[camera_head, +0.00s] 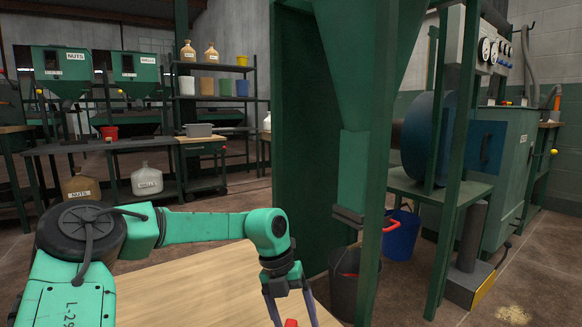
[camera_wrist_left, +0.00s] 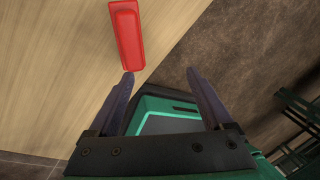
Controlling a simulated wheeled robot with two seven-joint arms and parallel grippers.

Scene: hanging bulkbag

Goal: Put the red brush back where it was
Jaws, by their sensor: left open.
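The red brush (camera_wrist_left: 127,35) lies on the light wooden table top (camera_wrist_left: 60,60), close to the table's edge. In the head view only a small bit of the red brush (camera_head: 291,323) shows at the bottom edge, between the fingers. My left gripper (camera_head: 290,308) points down over the table, its fingertips cut off by the frame. In the left wrist view my left gripper (camera_wrist_left: 160,75) is open and empty, with the brush ahead of the left-hand finger and apart from it. My right gripper is out of view.
A green steel frame and hopper (camera_head: 375,60) stand just beyond the table. A dark bucket (camera_head: 346,290) and a blue bucket (camera_head: 400,235) stand on the floor there. A bench (camera_head: 110,145) and shelves with jugs stand at the back left.

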